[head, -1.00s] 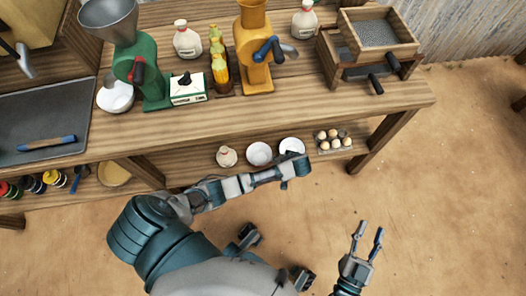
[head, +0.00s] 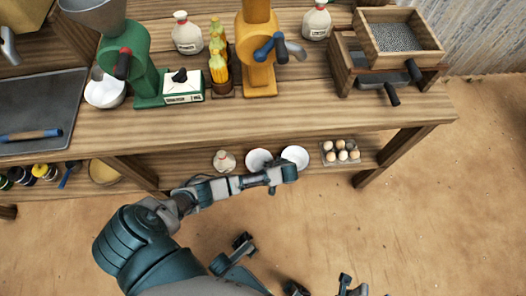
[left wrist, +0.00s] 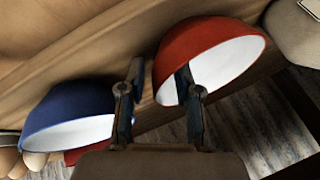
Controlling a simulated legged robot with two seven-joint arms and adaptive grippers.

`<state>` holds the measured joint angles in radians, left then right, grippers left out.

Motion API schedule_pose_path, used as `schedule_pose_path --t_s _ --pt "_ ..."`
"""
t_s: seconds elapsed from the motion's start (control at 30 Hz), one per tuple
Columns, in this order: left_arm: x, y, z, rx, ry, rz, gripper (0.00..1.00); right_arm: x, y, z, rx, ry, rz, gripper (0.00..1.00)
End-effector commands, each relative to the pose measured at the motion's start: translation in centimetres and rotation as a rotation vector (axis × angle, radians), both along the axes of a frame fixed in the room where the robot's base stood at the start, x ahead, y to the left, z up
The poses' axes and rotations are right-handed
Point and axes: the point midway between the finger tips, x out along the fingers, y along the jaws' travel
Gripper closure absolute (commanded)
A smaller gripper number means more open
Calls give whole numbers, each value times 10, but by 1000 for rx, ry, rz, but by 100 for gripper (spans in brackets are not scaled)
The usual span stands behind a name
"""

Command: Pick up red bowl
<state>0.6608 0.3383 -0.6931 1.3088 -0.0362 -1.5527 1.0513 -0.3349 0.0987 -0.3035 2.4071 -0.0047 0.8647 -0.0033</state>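The red bowl (left wrist: 196,52), white inside, is at the upper middle of the left wrist view. It also shows in the head view (head: 259,158) as a white round opening on the lower shelf. My left gripper (left wrist: 161,66) is open, its fingers apart at the red bowl's near edge. One finger overlaps the white inside and the other is beside the outer wall; I cannot tell if they touch it. A blue bowl (left wrist: 68,112) is to the left, with a bit of red below it. My right gripper (head: 354,287) is open and empty at the head view's bottom edge.
The lower shelf also holds a pale jug (head: 224,161) and an egg tray (head: 341,152). The tabletop (head: 330,120) above carries mills, bottles and a sieve box (head: 400,40). Open ground (head: 450,200) lies to the right.

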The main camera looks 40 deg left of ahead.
Motion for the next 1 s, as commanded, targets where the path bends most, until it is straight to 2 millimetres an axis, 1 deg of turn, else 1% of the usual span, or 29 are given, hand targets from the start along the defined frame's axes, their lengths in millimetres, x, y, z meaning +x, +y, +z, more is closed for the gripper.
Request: schedule_pose_path --t_s 0.03,0.3,0.33,0.43,0.47,0.83,0.93,1.0 --pt "-1 2 -8 2 5 0 67 0 0 -4 4 -9 -1 60" --pt "1 2 -4 3 -1 -1 67 -2 -3 0 12 -27 -1 60" --pt "1 2 -4 3 -1 -1 72 -2 -4 0 12 -27 -1 60" --pt "1 2 -5 3 -1 -1 97 1 -2 -2 9 -22 -1 60" --pt "1 2 -5 3 0 -1 100 1 -2 -2 9 -22 -1 60" --pt "1 3 -5 2 0 -1 100 1 -2 -1 8 -23 -1 60" --pt "1 3 -1 2 -1 0 100 1 -2 2 7 -23 0 60" --pt "2 3 5 1 -3 1 100 2 -1 6 4 -18 1 60"
